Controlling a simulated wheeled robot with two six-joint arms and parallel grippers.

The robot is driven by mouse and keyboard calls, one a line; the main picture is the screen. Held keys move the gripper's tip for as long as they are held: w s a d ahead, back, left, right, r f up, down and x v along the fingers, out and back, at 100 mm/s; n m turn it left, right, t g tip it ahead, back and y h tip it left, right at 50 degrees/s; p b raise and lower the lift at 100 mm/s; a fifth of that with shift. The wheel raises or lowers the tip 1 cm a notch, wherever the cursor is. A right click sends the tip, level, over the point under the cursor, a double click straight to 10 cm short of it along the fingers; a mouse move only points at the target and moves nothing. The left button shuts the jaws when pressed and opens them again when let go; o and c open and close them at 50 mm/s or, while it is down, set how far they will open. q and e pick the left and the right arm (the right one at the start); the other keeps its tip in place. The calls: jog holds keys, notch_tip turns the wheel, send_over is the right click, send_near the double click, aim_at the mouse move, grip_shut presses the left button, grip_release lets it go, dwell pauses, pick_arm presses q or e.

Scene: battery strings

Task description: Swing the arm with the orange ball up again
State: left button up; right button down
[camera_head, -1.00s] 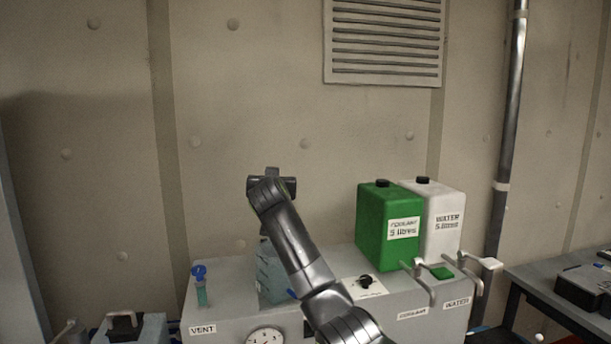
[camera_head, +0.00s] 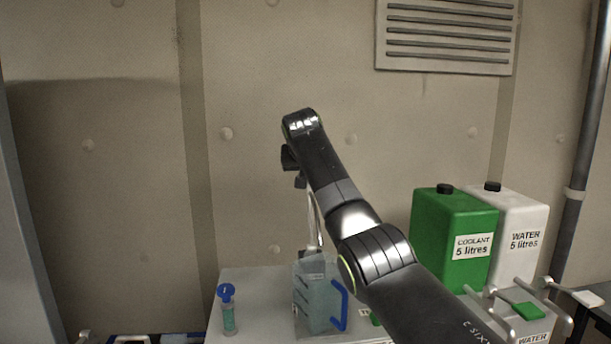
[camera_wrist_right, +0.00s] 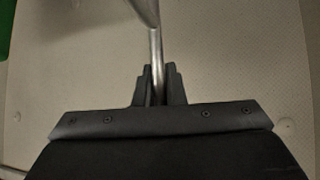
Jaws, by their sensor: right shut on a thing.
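The orange ball does not show in either view. A slim silver metal rod (camera_head: 314,218) rises behind the translucent blue-green jug, up to my right gripper (camera_head: 299,181). In the right wrist view the rod (camera_wrist_right: 156,45) runs between the two dark fingers of my right gripper (camera_wrist_right: 156,72), which are shut on it. The rod widens at the top of that view, and its far end is cut off. I cannot tell in these frames whether this rod is the arm with the ball. My left gripper is not in view.
The jug (camera_head: 318,298) with a blue handle stands on the grey cabinet (camera_head: 262,287). A blue-capped vial (camera_head: 228,308) is to its left. A green coolant canister (camera_head: 446,230) and a white water canister (camera_head: 520,232) stand at right. The wall behind is bare below the vent (camera_head: 446,35).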

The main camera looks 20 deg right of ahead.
dwell(0.4)
jog(key=c, duration=1.7)
grip_release()
jog(key=shift+o, duration=1)
jog(key=shift+w+f, duration=0.15)
jog(key=shift+w, duration=0.05)
jog(key=b+v, duration=0.7)
jog(key=v, duration=1)
jog(key=shift+r+b, duration=0.25)
jog(key=shift+b, duration=0.1)
